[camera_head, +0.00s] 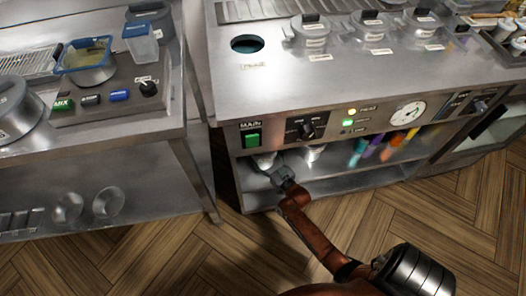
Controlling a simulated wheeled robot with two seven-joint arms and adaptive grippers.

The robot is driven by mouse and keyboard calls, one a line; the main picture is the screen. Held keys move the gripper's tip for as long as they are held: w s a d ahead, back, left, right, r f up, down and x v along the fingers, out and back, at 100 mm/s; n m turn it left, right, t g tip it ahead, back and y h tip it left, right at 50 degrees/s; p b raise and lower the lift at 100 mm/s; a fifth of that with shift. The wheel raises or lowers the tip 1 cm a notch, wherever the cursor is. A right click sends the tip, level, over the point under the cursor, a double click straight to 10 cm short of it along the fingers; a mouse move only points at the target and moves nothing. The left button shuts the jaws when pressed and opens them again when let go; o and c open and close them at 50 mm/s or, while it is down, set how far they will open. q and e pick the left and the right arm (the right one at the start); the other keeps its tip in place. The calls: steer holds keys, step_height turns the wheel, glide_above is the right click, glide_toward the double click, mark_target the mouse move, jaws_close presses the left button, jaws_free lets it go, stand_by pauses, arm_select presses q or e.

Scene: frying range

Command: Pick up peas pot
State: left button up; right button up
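My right gripper (276,174) reaches into the open shelf under the range counter, at its left end. It is at a pale metallic container (264,159) there, and its fingers are too small and dark to show whether they are open or shut on it. A second pale container (314,152) stands to its right on the shelf. I cannot tell whether either is the peas pot. Several lidded metal pots, one of them at the left of the row (311,36), sit in the counter top with labels too small to read. My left gripper is not in view.
The range counter (270,95) has an empty round hole (247,44) with a label in front. Its front panel carries a green switch (252,138), knobs and a gauge (407,113). Colored bottles (376,146) stand on the shelf. A separate steel table (150,130) stands left.

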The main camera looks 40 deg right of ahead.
steer(key=c, duration=1.2)
steer(key=shift+w+r, duration=0.1)
steer(key=shift+r, duration=0.1)
